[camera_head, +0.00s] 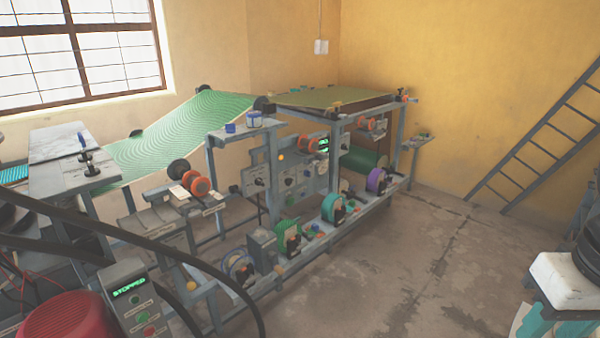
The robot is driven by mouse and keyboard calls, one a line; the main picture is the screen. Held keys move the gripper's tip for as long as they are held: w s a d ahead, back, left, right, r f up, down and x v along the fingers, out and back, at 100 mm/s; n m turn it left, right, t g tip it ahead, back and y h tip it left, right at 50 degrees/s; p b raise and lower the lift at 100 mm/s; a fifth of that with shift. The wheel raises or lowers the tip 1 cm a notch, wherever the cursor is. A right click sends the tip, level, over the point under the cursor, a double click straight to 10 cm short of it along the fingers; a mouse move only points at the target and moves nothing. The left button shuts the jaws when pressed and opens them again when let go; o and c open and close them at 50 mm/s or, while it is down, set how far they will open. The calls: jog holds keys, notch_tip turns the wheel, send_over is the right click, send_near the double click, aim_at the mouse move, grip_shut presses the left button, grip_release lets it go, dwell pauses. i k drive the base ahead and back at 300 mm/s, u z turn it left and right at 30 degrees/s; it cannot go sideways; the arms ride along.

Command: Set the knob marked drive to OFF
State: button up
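A grey control panel (303,180) with several small dark knobs and dials is set in the middle of the press frame. A smaller panel (255,180) with a dark knob stands just left of it. The labels are too small to read, so I cannot tell which knob is marked drive or how it is set. A control box (124,297) at the lower left has a green display reading STOPPED and several coloured buttons. My gripper is not in view.
The press frame (345,152) carries coloured rollers and a sloping green sheet (180,128). Dark hoses (150,243) cross the lower left, near a red rounded housing (66,315). A ladder (540,135) leans at the right above a white object (565,280). The floor (410,265) between is clear.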

aim_at(288, 181)
jog(key=u, duration=0.6)
jog(key=i, duration=1.5)
jog(key=z, duration=0.65)
